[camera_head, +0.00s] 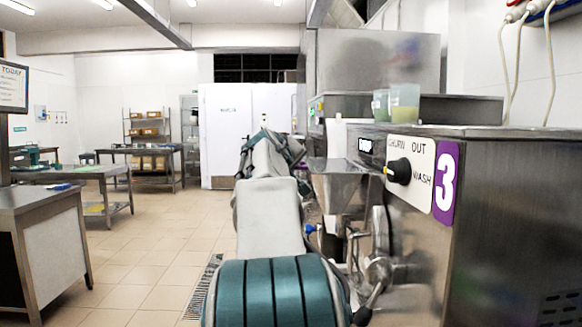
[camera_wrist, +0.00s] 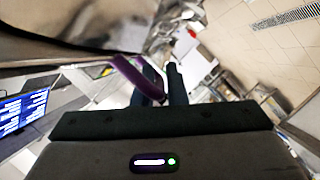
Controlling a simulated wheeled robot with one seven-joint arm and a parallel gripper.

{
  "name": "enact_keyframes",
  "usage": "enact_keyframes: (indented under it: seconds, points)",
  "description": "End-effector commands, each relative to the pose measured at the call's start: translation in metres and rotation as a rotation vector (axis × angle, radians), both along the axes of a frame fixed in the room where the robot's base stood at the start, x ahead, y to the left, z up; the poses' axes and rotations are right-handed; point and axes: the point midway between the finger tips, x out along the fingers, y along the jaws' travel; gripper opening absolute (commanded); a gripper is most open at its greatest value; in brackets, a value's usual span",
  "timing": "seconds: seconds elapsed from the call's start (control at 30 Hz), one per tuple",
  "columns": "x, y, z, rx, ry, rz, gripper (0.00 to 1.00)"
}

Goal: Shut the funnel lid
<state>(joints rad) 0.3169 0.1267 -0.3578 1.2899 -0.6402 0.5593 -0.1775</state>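The steel funnel (camera_head: 340,188) sticks out from the front of the batch freezer (camera_head: 520,215), right of my arm in the head view. Its lid cannot be made out clearly there. In the wrist view a curved purple handle (camera_wrist: 124,68) comes from a blurred metal surface (camera_wrist: 100,25) at the upper left, perhaps the lid. My gripper (camera_wrist: 161,72) has its two dark fingers close together, with the purple handle running between them. The fingers look shut on it. In the head view my arm hides the gripper.
The freezer has a black knob (camera_head: 399,171) and a purple number 3 plate (camera_head: 446,182). Cups (camera_head: 404,104) stand on top. Levers and fittings (camera_head: 378,268) lie low beside my arm. Tables (camera_head: 95,172) stand at the left, with open tiled floor between.

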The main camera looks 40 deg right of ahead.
Motion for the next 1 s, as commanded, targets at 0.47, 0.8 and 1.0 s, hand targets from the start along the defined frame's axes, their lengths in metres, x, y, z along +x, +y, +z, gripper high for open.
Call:
enact_keyframes:
  seconds: [0.47, 0.8, 1.0]
  points:
    - [-0.003, 0.007, 0.001, 0.000, 0.001, 0.003, 0.31]
    - [-0.037, 0.062, 0.018, 0.001, -0.003, 0.005, 0.31]
    - [-0.058, 0.094, 0.029, 0.001, -0.001, 0.003, 0.31]
